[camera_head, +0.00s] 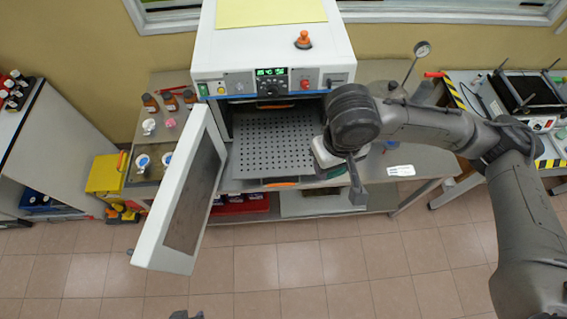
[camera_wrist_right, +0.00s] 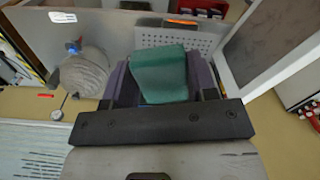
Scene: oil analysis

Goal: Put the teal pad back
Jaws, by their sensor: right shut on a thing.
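The teal pad (camera_wrist_right: 160,75) shows in the right wrist view as a small block between the fingers of my right gripper (camera_wrist_right: 163,88). In the head view my right gripper (camera_head: 357,182) hangs at the right front corner of the oven's perforated tray (camera_head: 270,146), and the pad is mostly hidden there. The jaws are shut on the pad. Of my left arm, only a small dark piece (camera_head: 186,315) shows at the bottom edge of the head view, too little to judge the jaws.
The white oven (camera_head: 270,45) has its door (camera_head: 180,200) swung open to the left, and its tray is out. An orange-topped knob (camera_head: 303,40) stands on the oven's roof. Bottles (camera_head: 150,103) and small dishes (camera_head: 143,161) stand left of the oven. A white label (camera_head: 401,170) lies on the bench at right.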

